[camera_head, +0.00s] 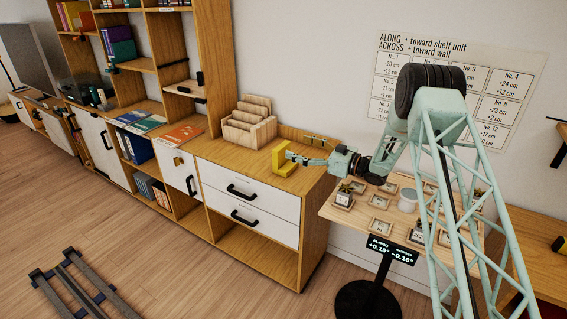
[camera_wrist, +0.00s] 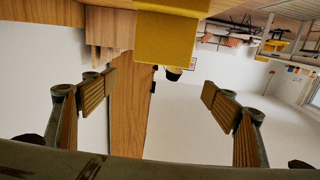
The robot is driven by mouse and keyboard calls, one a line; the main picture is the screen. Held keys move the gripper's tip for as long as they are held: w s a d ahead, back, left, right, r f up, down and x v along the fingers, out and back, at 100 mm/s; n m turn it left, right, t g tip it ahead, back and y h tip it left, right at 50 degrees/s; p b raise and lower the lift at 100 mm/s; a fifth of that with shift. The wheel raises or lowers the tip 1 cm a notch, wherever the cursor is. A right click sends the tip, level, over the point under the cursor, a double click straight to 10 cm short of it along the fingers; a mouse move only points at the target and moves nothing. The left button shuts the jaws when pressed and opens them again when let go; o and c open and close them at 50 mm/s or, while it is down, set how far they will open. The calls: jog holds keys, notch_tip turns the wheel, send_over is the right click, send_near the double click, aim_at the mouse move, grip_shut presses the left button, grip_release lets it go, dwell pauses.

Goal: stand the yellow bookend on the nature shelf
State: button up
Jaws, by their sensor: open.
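The yellow bookend (camera_head: 281,160) is an L-shaped block standing on the right end of the low wooden cabinet top (camera_head: 240,160). My gripper (camera_head: 303,159) is just right of it, at about its height. In the wrist view the jaws (camera_wrist: 159,84) are spread wide with nothing between them. The bookend (camera_wrist: 168,32) shows there at the top centre, beyond the fingertips. Whether any finger touches it I cannot tell. The wooden shelf unit (camera_head: 170,48) stands at the back left, with books on several shelves. Its small labels are too small to read, so I cannot tell which shelf is nature.
A wooden stepped organiser (camera_head: 249,124) stands behind the bookend. Flat books or magazines (camera_head: 179,135) lie further left on the cabinet. A wall chart (camera_head: 500,85) hangs behind.

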aim_at(284, 146)
jog(key=shift+w+a+f, duration=0.15)
jog(key=shift+a+f, duration=0.15)
jog(key=shift+f, duration=0.25)
jog(key=shift+w+a+f, duration=0.15)
jog(key=shift+a+f, duration=0.1)
jog(key=shift+f, duration=0.3)
jog(key=shift+a, duration=0.15)
jog(key=shift+b+x, duration=0.85)
jog(key=shift+x, duration=2.1)
jog(key=shift+w+r, duration=0.1)
jog(key=c, duration=1.8)
jog(key=shift+c, duration=0.3)
jog(key=shift+r, duration=0.15)
